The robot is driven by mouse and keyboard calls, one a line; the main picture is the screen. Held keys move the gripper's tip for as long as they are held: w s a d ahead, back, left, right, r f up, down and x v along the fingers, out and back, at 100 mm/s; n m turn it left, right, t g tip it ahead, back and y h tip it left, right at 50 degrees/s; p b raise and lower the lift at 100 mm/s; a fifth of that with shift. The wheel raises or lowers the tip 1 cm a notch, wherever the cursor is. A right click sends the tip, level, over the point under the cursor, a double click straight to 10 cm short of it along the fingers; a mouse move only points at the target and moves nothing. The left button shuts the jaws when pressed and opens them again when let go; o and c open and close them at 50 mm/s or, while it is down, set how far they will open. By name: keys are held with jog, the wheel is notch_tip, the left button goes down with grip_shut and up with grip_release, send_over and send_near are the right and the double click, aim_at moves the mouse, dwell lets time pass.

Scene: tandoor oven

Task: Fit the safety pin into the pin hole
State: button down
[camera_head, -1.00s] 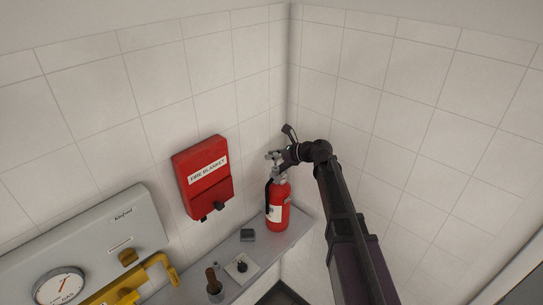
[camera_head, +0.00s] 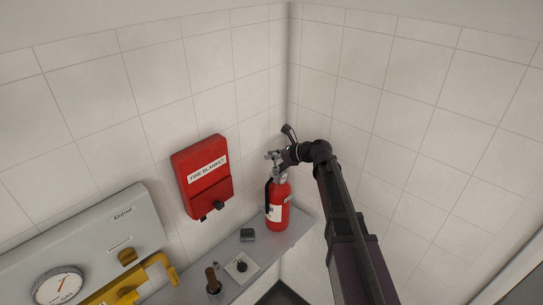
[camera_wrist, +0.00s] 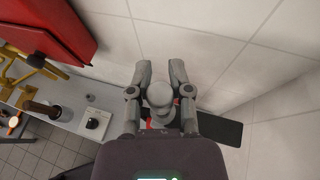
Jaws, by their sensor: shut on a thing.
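The red fire extinguisher (camera_head: 279,207) stands upright on the grey shelf in the corner, with a black hose on its left side. My gripper (camera_head: 273,157) is right at its top, coming in from the right. In the wrist view my gripper's fingers (camera_wrist: 161,68) stand on either side of a grey rounded piece (camera_wrist: 160,94), with a little red showing below it. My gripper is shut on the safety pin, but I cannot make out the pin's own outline. The pin hole is hidden from view, so I cannot tell how the pin sits to it.
A red fire blanket box (camera_head: 202,178) hangs on the wall to the left. The shelf (camera_head: 291,233) also bears a small dark block (camera_head: 247,235), a switch plate (camera_head: 241,267) and a brown-handled item (camera_head: 212,280). A gas gauge (camera_head: 60,286) and yellow pipes (camera_head: 120,289) are at lower left. Tiled walls meet close behind.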

aim_at(273, 167)
jog(key=shift+f+b, duration=1.7)
jog(key=shift+f, duration=0.05)
jog(key=shift+c, duration=2.3)
grip_release()
jog(key=shift+d+r, duration=0.1)
jog(key=shift+d, duration=0.1)
jog(key=p+v, duration=0.3)
jog(key=v, duration=0.4)
jog(key=shift+s+d, duration=0.15)
jog(key=shift+d, duration=0.15)
jog(key=shift+r, duration=0.1)
